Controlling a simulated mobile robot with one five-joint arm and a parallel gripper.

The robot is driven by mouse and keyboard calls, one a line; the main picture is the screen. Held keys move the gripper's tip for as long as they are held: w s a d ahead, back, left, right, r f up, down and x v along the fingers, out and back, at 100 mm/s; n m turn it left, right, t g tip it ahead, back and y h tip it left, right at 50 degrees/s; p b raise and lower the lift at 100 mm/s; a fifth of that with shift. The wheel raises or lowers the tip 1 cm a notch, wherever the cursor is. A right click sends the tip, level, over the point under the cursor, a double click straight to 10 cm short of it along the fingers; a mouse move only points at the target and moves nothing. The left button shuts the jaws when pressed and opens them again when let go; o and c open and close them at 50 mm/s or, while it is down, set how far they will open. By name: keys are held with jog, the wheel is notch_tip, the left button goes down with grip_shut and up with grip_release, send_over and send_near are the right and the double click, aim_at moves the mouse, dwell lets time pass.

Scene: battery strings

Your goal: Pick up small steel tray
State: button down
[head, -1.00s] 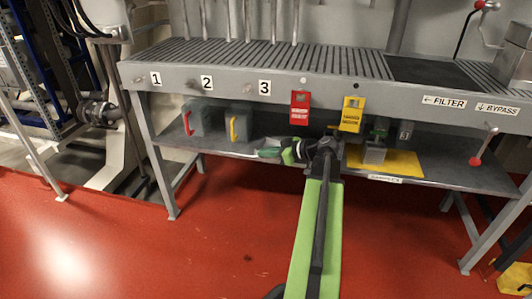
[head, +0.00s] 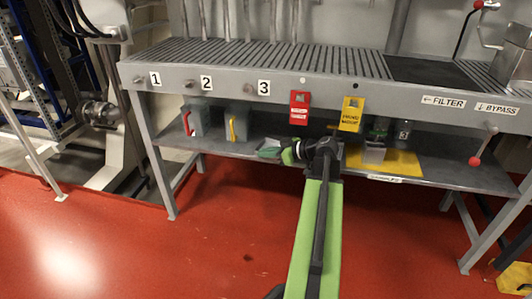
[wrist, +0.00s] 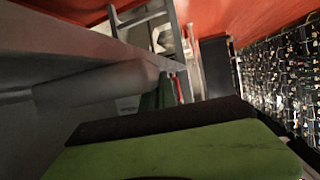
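A small grey metal box-like tray (head: 373,152), probably the small steel tray, stands on the yellow mat (head: 405,162) on the lower shelf, in the head view. My green and black arm reaches up to the shelf's front edge, just left of this tray. My gripper (head: 270,151) appears to point left, away from the tray, and is small and partly hidden by my wrist. Whether its fingers are open or shut does not show. In the wrist view a green and black part of mine fills the bottom. I cannot make out the tray there.
The bench's grooved top (head: 270,58) overhangs the lower shelf (head: 450,172). Red (head: 299,108) and yellow (head: 350,114) tags hang from its front edge. Grey bins with red and yellow handles (head: 234,124) stand at left. A red-knobbed lever (head: 483,146) hangs at right.

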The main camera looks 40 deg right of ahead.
jog(key=shift+s+a, duration=0.65)
jog(key=shift+s, duration=0.2)
jog(key=c, duration=1.6)
grip_release()
jog(key=shift+s, duration=0.1)
jog(key=p+v, duration=0.6)
jog(key=v, duration=1.1)
jog(key=shift+s+p, duration=0.1)
jog(key=shift+p, duration=0.2)
